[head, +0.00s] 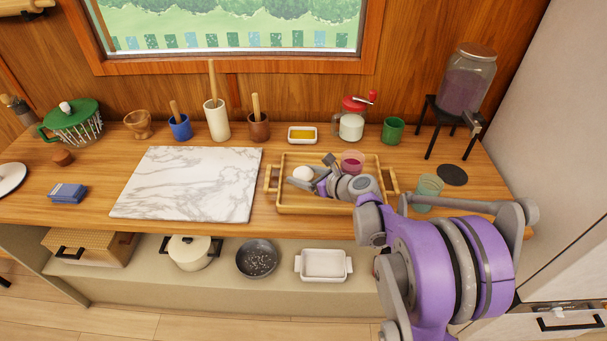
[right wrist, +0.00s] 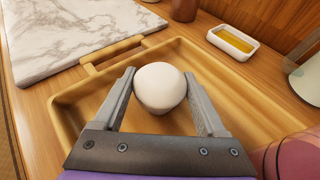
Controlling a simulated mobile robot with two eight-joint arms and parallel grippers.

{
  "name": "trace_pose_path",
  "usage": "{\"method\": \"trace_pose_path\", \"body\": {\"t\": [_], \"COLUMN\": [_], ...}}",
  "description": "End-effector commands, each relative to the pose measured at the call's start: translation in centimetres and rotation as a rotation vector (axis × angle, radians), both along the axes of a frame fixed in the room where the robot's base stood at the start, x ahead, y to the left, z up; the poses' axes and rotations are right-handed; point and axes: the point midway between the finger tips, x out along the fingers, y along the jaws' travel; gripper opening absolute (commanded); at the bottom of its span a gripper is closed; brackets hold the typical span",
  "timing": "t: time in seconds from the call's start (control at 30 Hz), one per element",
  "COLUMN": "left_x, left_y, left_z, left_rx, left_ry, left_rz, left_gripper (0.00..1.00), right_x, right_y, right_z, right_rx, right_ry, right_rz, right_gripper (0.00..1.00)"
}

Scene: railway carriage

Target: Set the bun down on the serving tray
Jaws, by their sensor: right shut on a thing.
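The bun (right wrist: 160,87) is a smooth white ball between the two fingers of my right gripper (right wrist: 164,98). In the head view the bun (head: 302,173) shows small and white at the tray's left part, with my right gripper (head: 304,180) reaching to it from the right. The gripper is shut on the bun. The serving tray (head: 314,212) is wooden with a raised rim and side handles; its rim (right wrist: 72,95) also shows in the right wrist view. The bun is over the tray's inside; I cannot tell whether it touches the floor. My left gripper is not in view.
A pink-filled cup (head: 352,160) stands at the tray's right part, close to my right arm. A marble board (head: 188,185) lies left of the tray. A butter dish (head: 302,134) and a red-topped jar (head: 352,122) stand behind.

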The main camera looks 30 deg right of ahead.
Motion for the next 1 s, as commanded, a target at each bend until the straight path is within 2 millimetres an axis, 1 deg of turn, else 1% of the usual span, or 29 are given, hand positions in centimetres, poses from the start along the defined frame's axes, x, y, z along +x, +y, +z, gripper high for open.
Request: {"method": "trace_pose_path", "body": {"t": [0.53, 0.57, 0.6, 0.7, 0.9, 1.0], "left_x": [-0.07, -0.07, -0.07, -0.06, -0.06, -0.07], "left_y": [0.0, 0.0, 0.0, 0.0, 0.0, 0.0], "left_z": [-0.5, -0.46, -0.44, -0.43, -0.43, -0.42], "left_rx": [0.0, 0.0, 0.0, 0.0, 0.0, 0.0], "left_ry": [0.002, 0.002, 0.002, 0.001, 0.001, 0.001], "left_rz": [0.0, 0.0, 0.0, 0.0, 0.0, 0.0], "left_gripper": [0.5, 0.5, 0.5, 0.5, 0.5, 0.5], "right_x": [-0.02, -0.01, -0.01, -0.01, -0.04, -0.43], "right_y": [0.01, 0.01, 0.0, 0.01, 0.0, -0.13], "right_z": [-0.56, -0.53, -0.49, -0.48, -0.47, -0.29], "right_rx": [0.0, 0.0, 0.0, 0.0, 0.0, 0.0], "right_ry": [0.0, 0.0, 0.0, 0.0, 0.0, 0.0], "right_rz": [0.0, 0.0, 0.0, 0.0, 0.0, -0.001], "right_gripper": [0.19, 0.78, 0.85, 1.0, 1.0, 1.0]}}
